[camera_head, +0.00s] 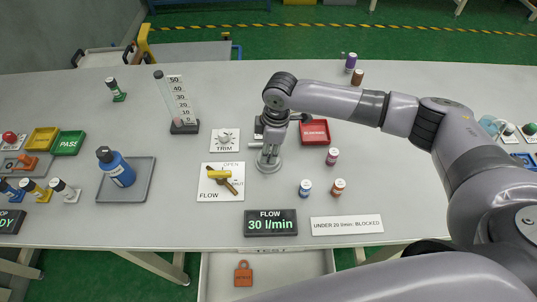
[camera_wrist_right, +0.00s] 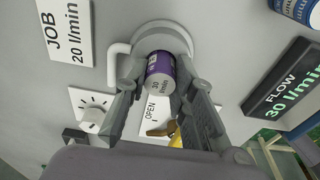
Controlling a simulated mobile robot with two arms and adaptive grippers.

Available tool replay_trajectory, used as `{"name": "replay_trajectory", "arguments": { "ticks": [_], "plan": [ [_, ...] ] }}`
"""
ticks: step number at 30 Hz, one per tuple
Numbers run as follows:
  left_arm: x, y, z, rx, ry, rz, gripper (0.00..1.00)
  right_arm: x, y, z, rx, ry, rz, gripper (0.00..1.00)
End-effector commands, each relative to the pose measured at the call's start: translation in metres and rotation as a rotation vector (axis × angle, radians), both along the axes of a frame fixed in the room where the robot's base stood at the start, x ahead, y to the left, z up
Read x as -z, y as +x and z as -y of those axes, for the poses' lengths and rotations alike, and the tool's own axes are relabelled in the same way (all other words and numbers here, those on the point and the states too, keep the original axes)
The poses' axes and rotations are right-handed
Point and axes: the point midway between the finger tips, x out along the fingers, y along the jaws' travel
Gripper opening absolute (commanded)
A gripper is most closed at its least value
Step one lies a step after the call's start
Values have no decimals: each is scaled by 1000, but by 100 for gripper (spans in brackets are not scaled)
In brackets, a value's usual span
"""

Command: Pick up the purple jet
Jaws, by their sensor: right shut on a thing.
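The purple jet (camera_wrist_right: 159,72), a small cylinder with a pale end marked 30, shows in the right wrist view between the two fingers of my right gripper (camera_wrist_right: 165,88). The fingers are shut on its sides. It stands at a round grey fitting (camera_wrist_right: 172,37); I cannot tell if it is seated or lifted clear. In the head view my right gripper (camera_head: 268,142) points down over the grey round base (camera_head: 268,165) and hides the jet. Another purple-bodied small bottle (camera_head: 350,62) stands at the back of the table. My left gripper is not in view.
The flow lever plate (camera_head: 208,195) and trim knob (camera_head: 225,137) are left of my gripper. A red tray (camera_head: 314,131) and pink (camera_head: 332,156), blue (camera_head: 305,188) and orange (camera_head: 338,187) jets stand to the right. The flow display (camera_head: 270,223) reads 30 l/min.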

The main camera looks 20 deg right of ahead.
Motion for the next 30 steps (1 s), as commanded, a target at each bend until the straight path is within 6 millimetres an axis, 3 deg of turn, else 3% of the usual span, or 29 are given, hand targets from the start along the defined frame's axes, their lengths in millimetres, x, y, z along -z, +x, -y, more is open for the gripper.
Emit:
{"name": "replay_trajectory", "arguments": {
  "ticks": [6,20,26,30],
  "plan": [
    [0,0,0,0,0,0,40,0,0,0,0,0,0,0],
    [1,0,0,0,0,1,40,-7,1,0,0,1,1,0],
    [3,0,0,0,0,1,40,-33,1,0,-2,2,4,0],
    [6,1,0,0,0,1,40,-69,2,0,-1,2,7,0]
  ]
}}
